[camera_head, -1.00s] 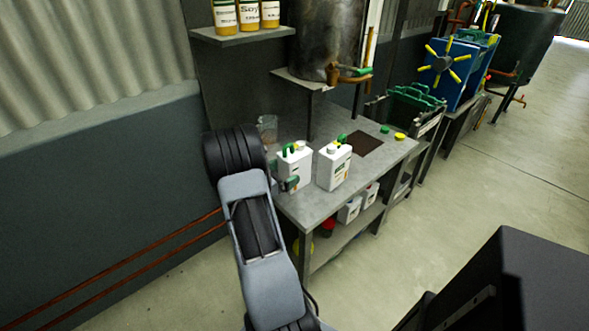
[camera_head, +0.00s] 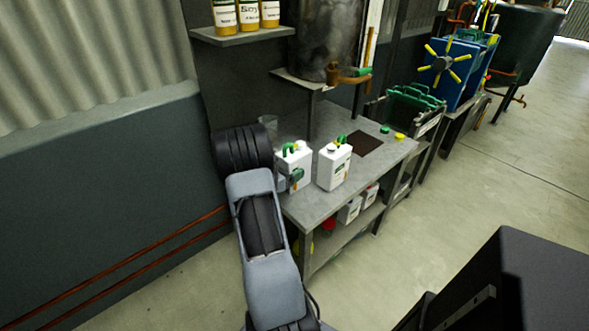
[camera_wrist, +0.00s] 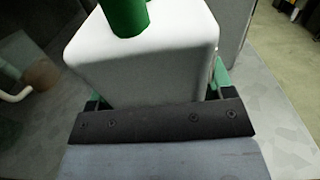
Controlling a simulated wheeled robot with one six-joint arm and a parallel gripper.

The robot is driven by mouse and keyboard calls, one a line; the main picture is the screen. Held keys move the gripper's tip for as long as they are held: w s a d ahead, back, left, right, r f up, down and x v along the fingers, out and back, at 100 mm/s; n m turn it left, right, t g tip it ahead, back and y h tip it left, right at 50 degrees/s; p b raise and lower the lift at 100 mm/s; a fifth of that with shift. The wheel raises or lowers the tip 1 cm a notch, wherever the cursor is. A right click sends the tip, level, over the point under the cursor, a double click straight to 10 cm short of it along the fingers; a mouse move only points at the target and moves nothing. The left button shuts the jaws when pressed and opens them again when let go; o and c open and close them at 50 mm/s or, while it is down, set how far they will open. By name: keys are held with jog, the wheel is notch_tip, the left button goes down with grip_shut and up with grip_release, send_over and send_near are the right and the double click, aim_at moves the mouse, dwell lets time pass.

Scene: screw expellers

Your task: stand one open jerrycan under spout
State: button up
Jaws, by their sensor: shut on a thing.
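Two white jerrycans with green handles stand side by side on the grey table. My gripper (camera_head: 291,178) is shut on the left jerrycan (camera_head: 303,163), low on its body. In the wrist view that jerrycan (camera_wrist: 150,60) fills the space between the green fingers, and its green top part is cut off by the frame edge. The other jerrycan (camera_head: 334,168) is close to its right, upright. The brass spout (camera_head: 334,73) with a green handle sticks out from the dark tank (camera_head: 315,40) above the table. I cannot tell whether either mouth is open.
A dark square mat (camera_head: 365,145) lies on the table (camera_head: 318,207) right of the jerrycans. A green cap (camera_head: 385,129) and a yellow cap (camera_head: 399,136) lie beyond it. A clear jug (camera_head: 267,127) stands at the back left. More white cans (camera_head: 350,209) are on the lower shelf.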

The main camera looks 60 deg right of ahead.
jog(key=c, duration=0.5)
jog(key=shift+r, duration=0.1)
jog(key=shift+c, duration=0.6)
jog(key=shift+r, duration=0.1)
